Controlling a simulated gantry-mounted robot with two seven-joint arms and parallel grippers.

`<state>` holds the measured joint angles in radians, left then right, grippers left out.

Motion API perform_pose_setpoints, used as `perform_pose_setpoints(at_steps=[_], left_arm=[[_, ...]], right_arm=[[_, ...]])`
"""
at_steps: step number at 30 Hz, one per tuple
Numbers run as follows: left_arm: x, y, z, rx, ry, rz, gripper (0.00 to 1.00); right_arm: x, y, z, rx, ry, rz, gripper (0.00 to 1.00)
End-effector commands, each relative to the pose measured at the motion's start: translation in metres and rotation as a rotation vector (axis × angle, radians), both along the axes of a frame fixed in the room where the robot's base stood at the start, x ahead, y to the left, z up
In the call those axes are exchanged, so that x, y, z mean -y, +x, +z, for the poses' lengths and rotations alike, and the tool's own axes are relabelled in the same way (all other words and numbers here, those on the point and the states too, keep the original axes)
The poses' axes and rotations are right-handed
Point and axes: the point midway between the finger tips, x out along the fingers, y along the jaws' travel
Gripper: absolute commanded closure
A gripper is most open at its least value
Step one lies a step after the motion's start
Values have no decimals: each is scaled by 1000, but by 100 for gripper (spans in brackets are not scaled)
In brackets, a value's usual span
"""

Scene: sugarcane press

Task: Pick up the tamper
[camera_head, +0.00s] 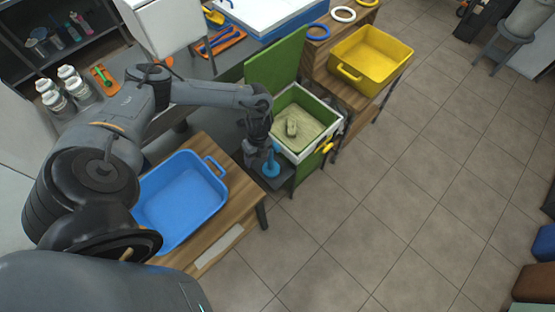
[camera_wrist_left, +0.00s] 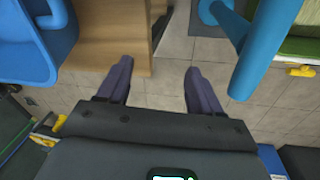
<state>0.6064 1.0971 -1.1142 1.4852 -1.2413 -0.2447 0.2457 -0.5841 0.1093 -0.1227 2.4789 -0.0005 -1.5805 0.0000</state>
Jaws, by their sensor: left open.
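A blue tool with a rounded shaft, which looks like the tamper (camera_head: 271,162), stands at the front left corner of the green and white press box (camera_head: 330,133). In the left wrist view the blue tamper (camera_wrist_left: 262,48) is large at the upper right, beside the right finger and not between the fingers. My left gripper (camera_wrist_left: 158,88) is open and empty, with floor showing between its fingers. In the head view the left gripper (camera_head: 257,163) is dark and hangs just left of the tamper, partly hidden by its own wrist. My right gripper is not in view.
A blue tub (camera_head: 180,203) stands on a wooden table to the left. The press box holds a greyish lump (camera_head: 291,127), with its green lid (camera_head: 276,60) raised behind. A yellow bin (camera_head: 370,58) stands at the back right. The floor at right is mostly clear.

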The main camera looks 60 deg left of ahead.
Motion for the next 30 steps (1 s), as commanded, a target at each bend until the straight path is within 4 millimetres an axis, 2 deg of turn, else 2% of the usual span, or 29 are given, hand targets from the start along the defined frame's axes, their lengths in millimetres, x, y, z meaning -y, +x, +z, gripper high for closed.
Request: perform_pose_setpoints(at_steps=[1,3,7,10,13,21,30], left_arm=[[-18,16,10,34,28,13,35],[-34,33,26,72,51,23,35],[-48,59,48,133,71,40,35],[-50,71,54,159,72,43,35],[-49,76,47,169,70,43,35],[-49,77,13,171,69,43,35],[-50,78,-6,171,70,43,35]], right_arm=[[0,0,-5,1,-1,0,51],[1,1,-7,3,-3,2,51],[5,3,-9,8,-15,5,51],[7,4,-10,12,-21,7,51],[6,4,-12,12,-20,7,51],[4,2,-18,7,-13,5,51],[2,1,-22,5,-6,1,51]])
